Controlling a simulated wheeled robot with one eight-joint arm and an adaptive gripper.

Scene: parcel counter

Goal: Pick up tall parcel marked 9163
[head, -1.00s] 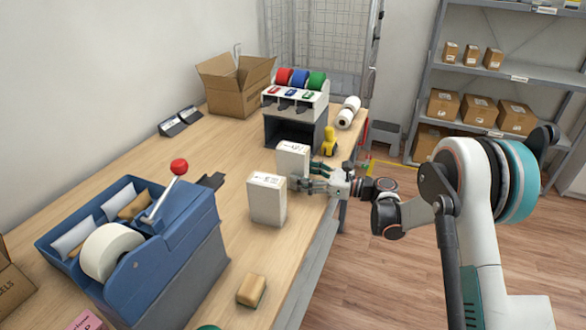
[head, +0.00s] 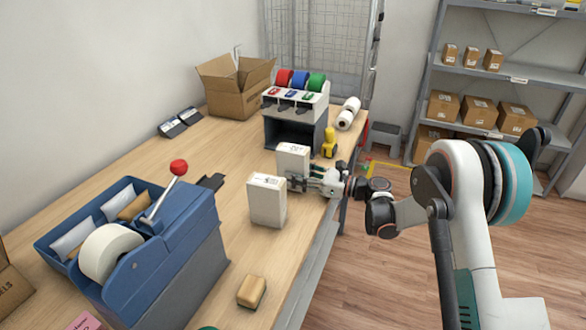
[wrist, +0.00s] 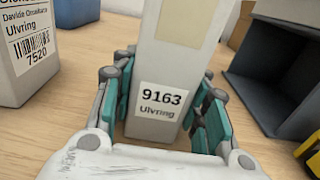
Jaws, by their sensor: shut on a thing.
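The tall parcel marked 9163 (wrist: 170,85) is a pale grey-white box standing upright between my fingers in the wrist view. Its label reads 9163 Ulvring. In the head view the same parcel (head: 293,157) shows behind a second white parcel, its lower part partly hidden. My gripper (wrist: 165,110) is shut on it, with teal finger pads at both sides. In the head view my gripper (head: 303,182) reaches in from the right, low on the parcel. The wrist view does not clearly show any gap under the parcel.
A similar white parcel (head: 267,203), labelled 7520 in the wrist view (wrist: 25,50), stands close by, nearer the head camera. A tape dispenser rack (head: 295,118) and a yellow item (head: 329,143) stand behind. A blue dispenser (head: 165,240) is at the left.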

